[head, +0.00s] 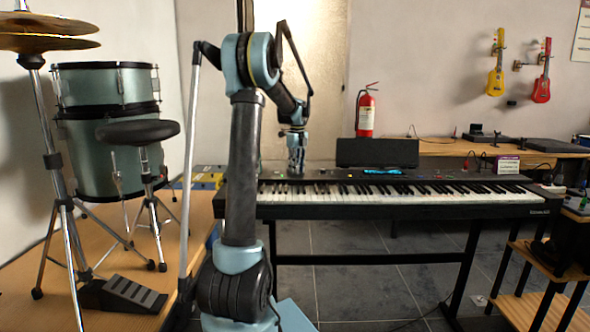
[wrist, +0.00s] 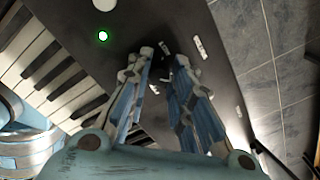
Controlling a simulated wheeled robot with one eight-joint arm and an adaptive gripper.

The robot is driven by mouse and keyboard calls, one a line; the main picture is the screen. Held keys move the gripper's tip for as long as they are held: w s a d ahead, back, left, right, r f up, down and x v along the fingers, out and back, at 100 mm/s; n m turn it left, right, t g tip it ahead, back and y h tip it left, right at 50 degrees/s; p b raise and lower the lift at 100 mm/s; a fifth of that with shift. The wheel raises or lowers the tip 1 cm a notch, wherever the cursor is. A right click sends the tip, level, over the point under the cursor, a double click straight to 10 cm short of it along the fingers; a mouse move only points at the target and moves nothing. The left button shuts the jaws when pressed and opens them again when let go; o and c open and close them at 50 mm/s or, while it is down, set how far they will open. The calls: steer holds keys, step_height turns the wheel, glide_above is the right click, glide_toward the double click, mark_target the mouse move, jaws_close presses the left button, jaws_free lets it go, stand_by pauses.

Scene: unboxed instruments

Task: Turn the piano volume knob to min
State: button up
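The piano (head: 400,198) is a long black keyboard on a black stand, with a lit blue display on its top panel. My gripper (head: 297,172) points down over the left end of that panel. In the wrist view, my gripper (wrist: 167,62) has its two blue-padded fingers leaning toward each other, with a narrow gap between the tips. Something small and dark lies around the tips against the black panel; I cannot tell whether it is the volume knob or whether the fingers touch it. A green light (wrist: 102,36) and small white marks show on the panel. White and black keys are at left.
A drum set with a stool (head: 138,132) stands on a wooden platform at left. A black music rest (head: 377,152) stands behind the piano. A red fire extinguisher (head: 366,112) is at the wall. A shelf (head: 545,275) with equipment is at right.

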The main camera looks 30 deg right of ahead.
jaws_close()
steer(key=shift+a, duration=0.15)
